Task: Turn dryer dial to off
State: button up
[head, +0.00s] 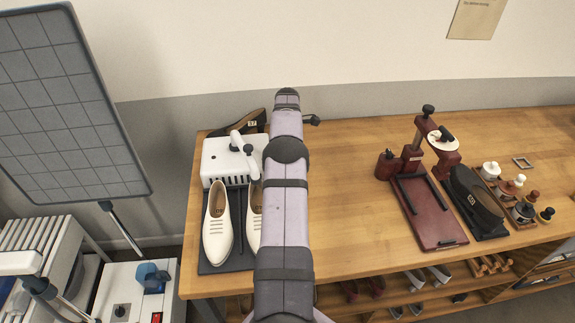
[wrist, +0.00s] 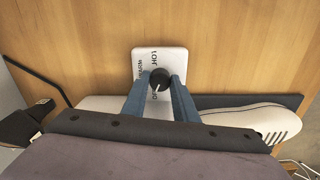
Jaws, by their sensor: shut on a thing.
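The black dryer dial (wrist: 160,78) sits on a white labelled panel (wrist: 146,56) in the wrist view. The panel's printing reads HOT and what looks like WARM, with OFF partly visible near the dial's lower side. A small pale mark shows on the dial, but I cannot tell exactly which label it points at. My gripper (wrist: 159,88) has its two blue-grey fingers on either side of the dial, shut on it. In the head view the white dryer (head: 219,158) stands at the table's left, and my arm hides the dial and my gripper.
Cream shoes (head: 217,222) rest on a dark mat by the dryer, and one shows in the wrist view (wrist: 262,118). The table's middle (head: 345,200) is clear.

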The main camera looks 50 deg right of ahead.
jog(key=shift+w+r+n, duration=0.1)
jog(key=shift+n, duration=0.6)
jog(key=o, duration=0.8)
jog(key=shift+r+b, duration=0.8)
jog(key=shift+r, duration=2.85)
